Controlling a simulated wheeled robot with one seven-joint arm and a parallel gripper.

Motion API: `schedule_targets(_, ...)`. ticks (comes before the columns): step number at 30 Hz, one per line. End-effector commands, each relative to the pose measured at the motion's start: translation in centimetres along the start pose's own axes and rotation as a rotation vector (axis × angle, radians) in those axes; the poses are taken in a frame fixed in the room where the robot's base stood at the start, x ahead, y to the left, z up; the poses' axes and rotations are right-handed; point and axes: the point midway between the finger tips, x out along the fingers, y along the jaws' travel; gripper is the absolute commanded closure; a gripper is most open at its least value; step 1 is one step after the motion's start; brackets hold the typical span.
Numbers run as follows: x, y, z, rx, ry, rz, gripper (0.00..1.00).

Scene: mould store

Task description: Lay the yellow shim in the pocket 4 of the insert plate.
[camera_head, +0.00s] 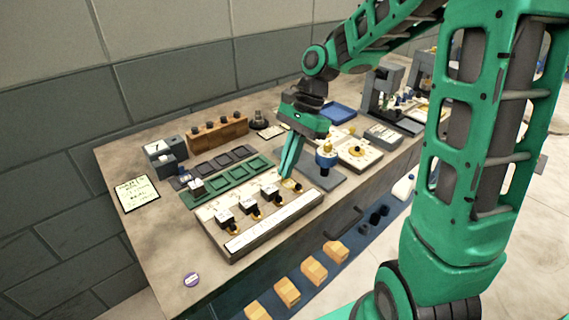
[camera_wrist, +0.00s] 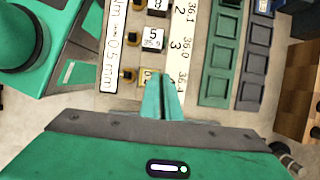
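The insert plate (camera_head: 285,212) is the long pale plate at the table's front, with a row of numbered pockets. It also shows in the wrist view (camera_wrist: 192,45), with a white number strip beside the pockets. Dark blocks with white tops sit in the other pockets. The yellow shim (camera_wrist: 148,74) shows at my fingertips over the pocket by the number 4; in the head view the yellow (camera_head: 288,184) is small. My gripper (camera_head: 289,173) points down there, its fingers (camera_wrist: 164,82) close together, seemingly on the shim. The fingers hide part of the shim and pocket, so exact contact is unclear.
Behind the insert plate lie a green pocketed tray (camera_head: 232,178) and a dark grey one (camera_wrist: 256,60). A wooden block with knobs (camera_head: 217,133) stands farther back. A blue-collared post (camera_head: 326,158) stands close to the right of my gripper. The table's left front is mostly clear.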

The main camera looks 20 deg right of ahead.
Motion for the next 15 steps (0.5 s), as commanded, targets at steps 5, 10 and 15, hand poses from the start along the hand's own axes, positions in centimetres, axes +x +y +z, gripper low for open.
schedule_targets(5, 0.29, -0.01, -0.11, -0.001, 0.000, 0.000, 1.00)
schedule_targets(10, 0.55, -0.02, -0.22, -0.001, 0.000, -0.001, 1.00)
schedule_targets(15, 0.66, -0.02, -0.28, -0.001, 0.000, -0.001, 0.78)
